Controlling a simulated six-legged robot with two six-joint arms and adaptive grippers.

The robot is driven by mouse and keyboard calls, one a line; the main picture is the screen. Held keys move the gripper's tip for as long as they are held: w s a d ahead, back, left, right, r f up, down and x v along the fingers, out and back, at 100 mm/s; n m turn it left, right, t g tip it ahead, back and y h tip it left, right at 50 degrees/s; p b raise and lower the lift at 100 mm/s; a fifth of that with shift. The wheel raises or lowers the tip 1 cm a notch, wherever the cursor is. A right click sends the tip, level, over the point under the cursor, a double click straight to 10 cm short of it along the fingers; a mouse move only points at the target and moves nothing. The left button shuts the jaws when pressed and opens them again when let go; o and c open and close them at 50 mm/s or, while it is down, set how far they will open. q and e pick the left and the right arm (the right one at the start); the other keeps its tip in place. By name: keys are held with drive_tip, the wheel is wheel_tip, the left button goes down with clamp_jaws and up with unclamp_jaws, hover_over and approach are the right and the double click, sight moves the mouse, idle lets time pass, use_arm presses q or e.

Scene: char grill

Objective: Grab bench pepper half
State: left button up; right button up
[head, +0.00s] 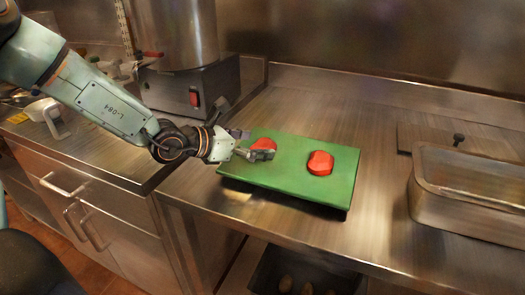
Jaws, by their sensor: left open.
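A green cutting board (290,181) lies on the steel bench near its front edge. Two red pepper halves rest on it. One pepper half (320,163) lies right of the board's middle, clear of any gripper. The other pepper half (263,145) lies near the board's left back, at the fingers of my left gripper (256,147). My left gripper is open and reaches in from the left, low over the board. Its fingers partly cover this left half. I cannot tell whether they touch it. My right gripper is not in view.
A steel pan (466,190) stands on the bench at the right, beside a flat steel lid (430,137) with a dark knob. A large steel pot (176,35) sits on a dark unit at the back left. The bench behind the board is clear.

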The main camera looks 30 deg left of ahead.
use_arm(q)
drive_tip(key=shift+w+d+f, duration=0.1)
drive_tip(key=shift+w+d, duration=0.25)
drive_tip(key=shift+d, duration=0.1)
drive_tip(key=shift+w+f, duration=0.1)
drive_tip(key=shift+w, duration=0.1)
drive_tip(key=shift+a, duration=0.1)
drive_tip(key=c, duration=1.2)
